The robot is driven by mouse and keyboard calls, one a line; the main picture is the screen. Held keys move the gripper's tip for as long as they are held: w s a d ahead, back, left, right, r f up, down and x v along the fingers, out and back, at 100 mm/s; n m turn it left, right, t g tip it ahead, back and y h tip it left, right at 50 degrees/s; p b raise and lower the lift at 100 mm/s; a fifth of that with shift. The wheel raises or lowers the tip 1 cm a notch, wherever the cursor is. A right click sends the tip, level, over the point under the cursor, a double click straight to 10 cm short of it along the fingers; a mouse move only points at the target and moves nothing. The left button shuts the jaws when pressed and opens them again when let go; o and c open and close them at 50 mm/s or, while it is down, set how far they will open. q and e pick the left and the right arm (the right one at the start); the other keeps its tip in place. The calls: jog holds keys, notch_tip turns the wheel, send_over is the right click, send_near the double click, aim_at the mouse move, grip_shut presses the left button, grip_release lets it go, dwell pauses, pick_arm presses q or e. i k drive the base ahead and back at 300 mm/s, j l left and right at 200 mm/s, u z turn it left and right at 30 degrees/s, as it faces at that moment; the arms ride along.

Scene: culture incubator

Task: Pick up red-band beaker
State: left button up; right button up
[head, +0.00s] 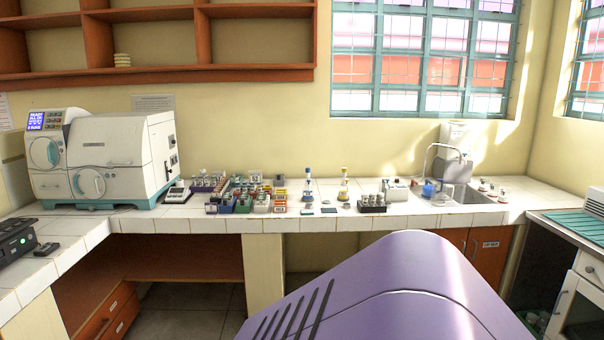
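I cannot make out a red-band beaker for certain from here. A blue-topped flask (308,186) and a yellow-topped flask (344,185) stand upright near the middle of the white tiled counter (330,222). Small white items with red parts (503,196) stand at the right, beside the sink; they are too small to tell what they are. Neither of my grippers is in view.
Several racks of vials (243,203) crowd the counter's middle left. A dark vial rack (372,204) stands right of the flasks. A large white machine (122,155) fills the left corner. A sink (465,196) is at the right. The counter's front strip is mostly clear.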

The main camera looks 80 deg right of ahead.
aim_at(504, 194)
jog(key=z, duration=0.4)
jog(key=l+z, duration=0.15)
jog(key=z, duration=0.3)
jog(key=l+z, duration=0.1)
jog(key=z, duration=0.7)
jog(key=i+l+z, duration=0.1)
jog(key=l+z, duration=0.3)
jog(key=i+l+z, duration=0.1)
jog(key=l+z, duration=0.15)
jog(key=z, duration=0.15)
jog(key=i+l+z, duration=0.15)
jog(key=l+z, duration=0.25)
jog(key=i+l+z, duration=0.7)
jog(key=i, duration=0.35)
jog(key=i+l, duration=0.15)
jog(key=i, duration=0.3)
jog(key=i+l, duration=0.15)
jog(key=i, duration=0.25)
